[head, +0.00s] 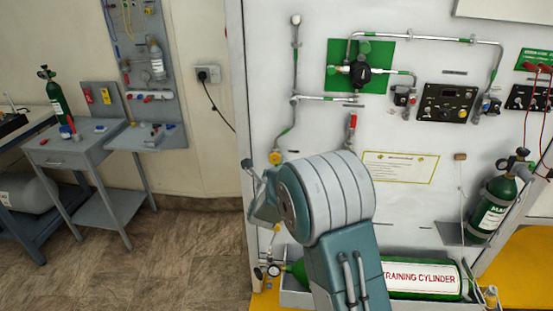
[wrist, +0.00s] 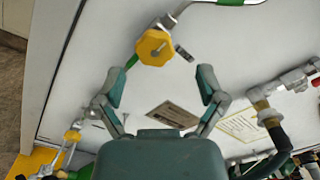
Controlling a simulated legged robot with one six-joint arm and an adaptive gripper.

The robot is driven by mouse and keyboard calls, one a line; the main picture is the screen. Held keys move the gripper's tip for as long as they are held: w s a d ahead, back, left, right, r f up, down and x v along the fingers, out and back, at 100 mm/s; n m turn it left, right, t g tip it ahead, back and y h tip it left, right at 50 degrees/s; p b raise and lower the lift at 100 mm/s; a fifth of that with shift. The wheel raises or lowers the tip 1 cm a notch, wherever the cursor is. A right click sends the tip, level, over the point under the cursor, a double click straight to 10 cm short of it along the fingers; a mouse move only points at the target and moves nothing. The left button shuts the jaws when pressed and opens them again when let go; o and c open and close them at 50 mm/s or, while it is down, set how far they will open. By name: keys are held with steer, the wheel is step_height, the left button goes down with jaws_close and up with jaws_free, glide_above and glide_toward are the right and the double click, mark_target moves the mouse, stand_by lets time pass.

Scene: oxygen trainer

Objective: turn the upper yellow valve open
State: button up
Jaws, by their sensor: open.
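The upper yellow valve (head: 275,157) is a small round knob on a silver pipe on the white panel, just beyond my gripper in the head view. In the wrist view the same yellow knob (wrist: 156,47) lies ahead of the fingertips, roughly centred between them but apart from both. My gripper (head: 257,173) is open and empty, and its two teal fingers spread wide in the wrist view (wrist: 161,80). A second, lower yellow valve (wrist: 72,136) shows at the lower left of the wrist view. My arm hides part of the panel below the upper valve.
A green training cylinder (head: 425,279) lies in a tray at the panel's foot. Pipes and a red-handled valve (head: 351,121) are to the right of the knob. A small grey table (head: 75,147) stands at the left. The floor between table and panel is clear.

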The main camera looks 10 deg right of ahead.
mark_target(272, 159)
steer(key=w, duration=0.4)
steer(key=shift+a, duration=0.3)
steer(key=shift+w+d, duration=0.15)
steer(key=shift+d, duration=0.8)
steer(key=shift+a, duration=0.25)
steer(key=c, duration=0.7)
steer(key=shift+a, duration=0.25)
steer(key=c, duration=0.4)
steer(key=shift+a, duration=0.15)
steer(key=shift+c, duration=0.2)
